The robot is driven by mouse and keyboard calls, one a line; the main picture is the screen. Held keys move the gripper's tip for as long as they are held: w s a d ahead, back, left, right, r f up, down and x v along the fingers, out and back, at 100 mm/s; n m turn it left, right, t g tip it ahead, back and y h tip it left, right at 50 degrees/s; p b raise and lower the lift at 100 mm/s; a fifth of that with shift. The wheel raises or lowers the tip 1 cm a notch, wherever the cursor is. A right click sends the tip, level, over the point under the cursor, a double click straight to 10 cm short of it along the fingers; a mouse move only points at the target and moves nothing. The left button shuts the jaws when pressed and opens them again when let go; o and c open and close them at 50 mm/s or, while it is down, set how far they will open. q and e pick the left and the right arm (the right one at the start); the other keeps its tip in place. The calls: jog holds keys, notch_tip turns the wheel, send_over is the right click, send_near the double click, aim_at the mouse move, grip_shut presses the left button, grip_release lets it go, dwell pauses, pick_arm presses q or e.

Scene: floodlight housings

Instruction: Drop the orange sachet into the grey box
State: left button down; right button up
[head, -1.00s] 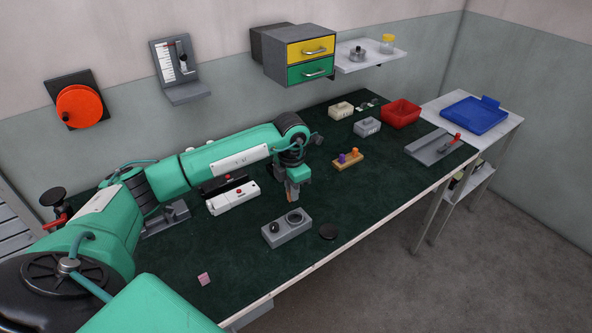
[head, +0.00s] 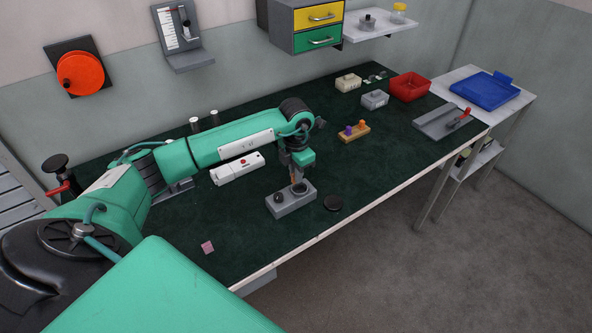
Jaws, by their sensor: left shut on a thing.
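My left gripper (head: 298,179) is shut on the orange sachet (head: 293,176), which shows only as a thin orange sliver by the fingers. The gripper points down just above the grey box (head: 283,210), close over the round, dark-rimmed opening at its right. A second dark round part sits on the box's left side. I cannot tell whether the sachet touches the opening. A smaller grey box (head: 375,100) stands farther back. My right gripper is not in view.
A white device (head: 238,169) lies behind my forearm's reach, and a wooden block with pegs (head: 354,134) stands beyond. A pink square (head: 207,247) lies at front left. The green mat between is clear.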

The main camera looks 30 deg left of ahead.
pick_arm(q)
jog(key=c, duration=1.3)
grip_release()
notch_tip(320, 180, up, 14)
jog(key=b, duration=0.3)
jog(key=shift+f+b, duration=0.1)
jog(key=shift+b, duration=0.3)
